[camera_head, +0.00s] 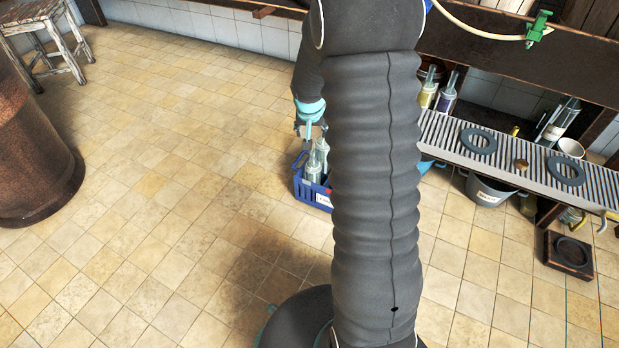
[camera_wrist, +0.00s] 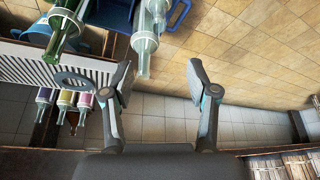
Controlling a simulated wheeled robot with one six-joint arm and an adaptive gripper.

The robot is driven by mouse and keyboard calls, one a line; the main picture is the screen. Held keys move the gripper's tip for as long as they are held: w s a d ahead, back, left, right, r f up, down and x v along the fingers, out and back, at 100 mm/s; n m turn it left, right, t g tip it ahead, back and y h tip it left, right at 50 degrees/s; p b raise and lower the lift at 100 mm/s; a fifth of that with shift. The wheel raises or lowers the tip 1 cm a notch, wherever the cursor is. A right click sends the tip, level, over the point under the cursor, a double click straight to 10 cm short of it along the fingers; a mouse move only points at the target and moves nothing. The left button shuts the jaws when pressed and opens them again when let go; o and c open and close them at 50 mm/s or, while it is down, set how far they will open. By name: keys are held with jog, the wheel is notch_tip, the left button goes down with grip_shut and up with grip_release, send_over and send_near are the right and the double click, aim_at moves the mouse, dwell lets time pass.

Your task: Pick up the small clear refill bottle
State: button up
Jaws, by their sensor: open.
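Clear glass bottles (camera_head: 313,168) stand in a small blue crate (camera_head: 323,196) on the floor, partly hidden by my arm in the head view. In the wrist view a clear bottle (camera_wrist: 144,42) hangs in at the top, with its neck pointing down the picture, beside the blue crate (camera_wrist: 179,14). A greener bottle (camera_wrist: 62,30) is to its left. I cannot tell which one is the small refill bottle.
A grey slatted rack (camera_head: 450,135) with dark rings runs along the right. Bottles with coloured contents (camera_head: 445,97) stand at its far end. A grey bucket (camera_head: 488,190) is below it. A brown barrel (camera_head: 30,150) stands at the left. The tiled floor between is clear.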

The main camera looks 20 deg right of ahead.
aim_at(313, 156)
jog(key=b+x, duration=0.1)
jog(key=x, duration=1.2)
jog(key=shift+s+d+f+b, duration=0.1)
jog(key=shift+d+f+b, duration=0.2)
jog(key=shift+b, duration=0.1)
jog(key=shift+b+x, duration=0.5)
jog(key=shift+x, duration=2.1)
jog(key=shift+s+a, duration=0.1)
jog(key=shift+a, duration=0.1)
grip_shut()
